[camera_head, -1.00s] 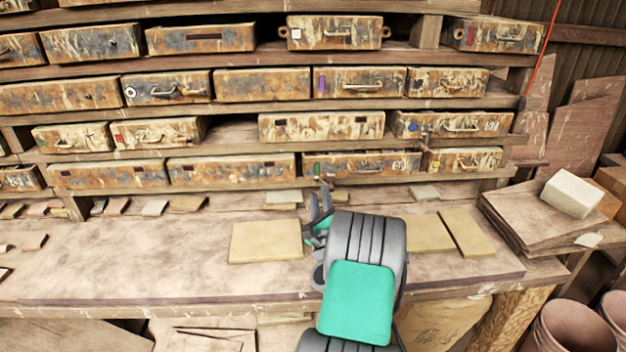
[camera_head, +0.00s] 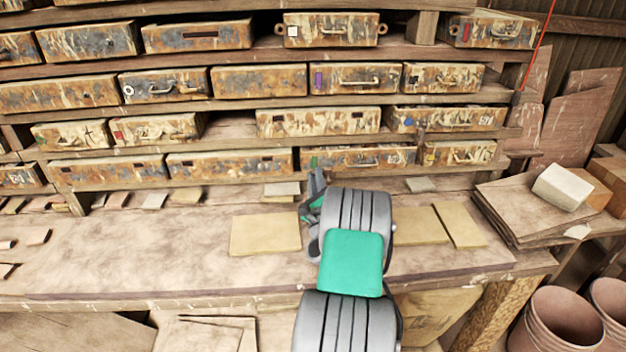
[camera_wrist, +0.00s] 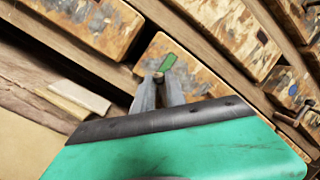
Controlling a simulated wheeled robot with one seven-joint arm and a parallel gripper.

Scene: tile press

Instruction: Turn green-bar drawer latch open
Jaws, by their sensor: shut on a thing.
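The green-bar drawer (camera_head: 365,156) sits shut in the lowest row of the rack, rust-stained, with a handle on its front. Its green bar (camera_head: 313,162) is near the left end of the front and also shows in the wrist view (camera_wrist: 167,62). My gripper (camera_head: 318,174) reaches up to the drawer's lower left corner. In the wrist view its fingertips (camera_wrist: 158,79) are closed around a small brownish piece, the drawer latch (camera_wrist: 158,75), right beside the green bar. The fingers hide most of the latch, so its exact angle cannot be told.
A blue-marked drawer (camera_head: 447,119) is just above, and a yellow-marked drawer (camera_head: 460,153) stands to the right. The bench (camera_head: 150,255) below holds flat tan tiles (camera_head: 265,234). Stacked boards with a pale block (camera_head: 563,187) lie at the right.

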